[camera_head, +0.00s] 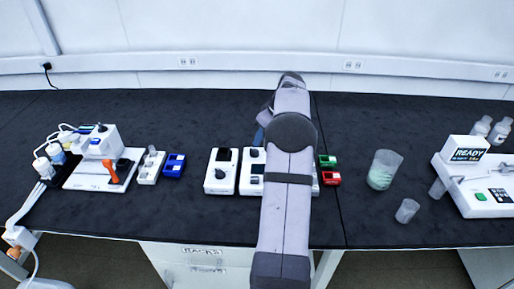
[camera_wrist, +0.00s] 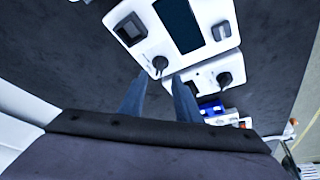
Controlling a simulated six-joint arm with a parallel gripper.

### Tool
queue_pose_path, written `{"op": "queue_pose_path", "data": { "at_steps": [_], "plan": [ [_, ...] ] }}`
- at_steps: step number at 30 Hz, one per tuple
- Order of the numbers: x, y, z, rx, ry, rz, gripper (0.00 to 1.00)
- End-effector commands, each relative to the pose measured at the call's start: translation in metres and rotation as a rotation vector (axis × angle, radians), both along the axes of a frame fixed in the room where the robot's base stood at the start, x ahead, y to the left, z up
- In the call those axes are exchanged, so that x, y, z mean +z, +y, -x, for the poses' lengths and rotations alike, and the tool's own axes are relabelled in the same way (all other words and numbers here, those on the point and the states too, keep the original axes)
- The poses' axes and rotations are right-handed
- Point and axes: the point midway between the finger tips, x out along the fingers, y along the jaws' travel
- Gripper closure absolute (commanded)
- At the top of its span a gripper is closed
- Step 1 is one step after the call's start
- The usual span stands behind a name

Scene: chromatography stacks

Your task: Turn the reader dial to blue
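A white device with a dark screen (camera_wrist: 180,22) shows in the wrist view, with a black knob (camera_wrist: 160,63) at its lower edge. It also has a black square part (camera_wrist: 130,30) and another grey knob (camera_wrist: 222,31). No blue mark by the dials can be made out. A second white device (camera_wrist: 205,75) with a black dial (camera_wrist: 225,78) stands beside it. My gripper (camera_wrist: 159,80) has its two blue-grey fingers apart and empty, pointing toward the knob at the lower edge; contact cannot be told. In the head view my arm covers much of the devices.
In the head view, a blue rack (camera_head: 174,165) and a white rack (camera_head: 151,167) lie left of the devices. Green (camera_head: 327,161) and red (camera_head: 330,179) blocks, a beaker (camera_head: 384,169) and a small cup (camera_head: 407,210) are right of my arm. The back of the bench is mostly clear.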

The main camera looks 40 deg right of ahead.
Motion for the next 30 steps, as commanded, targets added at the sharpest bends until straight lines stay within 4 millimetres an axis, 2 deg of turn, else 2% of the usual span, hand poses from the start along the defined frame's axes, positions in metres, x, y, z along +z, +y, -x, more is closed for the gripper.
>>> {"op": "queue_pose_path", "data": {
  "at_steps": [16,21,29,30],
  "plan": [
    [-0.056,0.003,-0.023,0.001,0.002,-0.002,0.7],
    [-0.064,0.003,-0.026,0.0,0.001,0.0,0.7],
    [-0.065,0.003,-0.027,0.0,0.001,0.0,0.7],
    [-0.065,0.003,-0.027,0.0,0.001,0.0,0.74]
  ]
}}
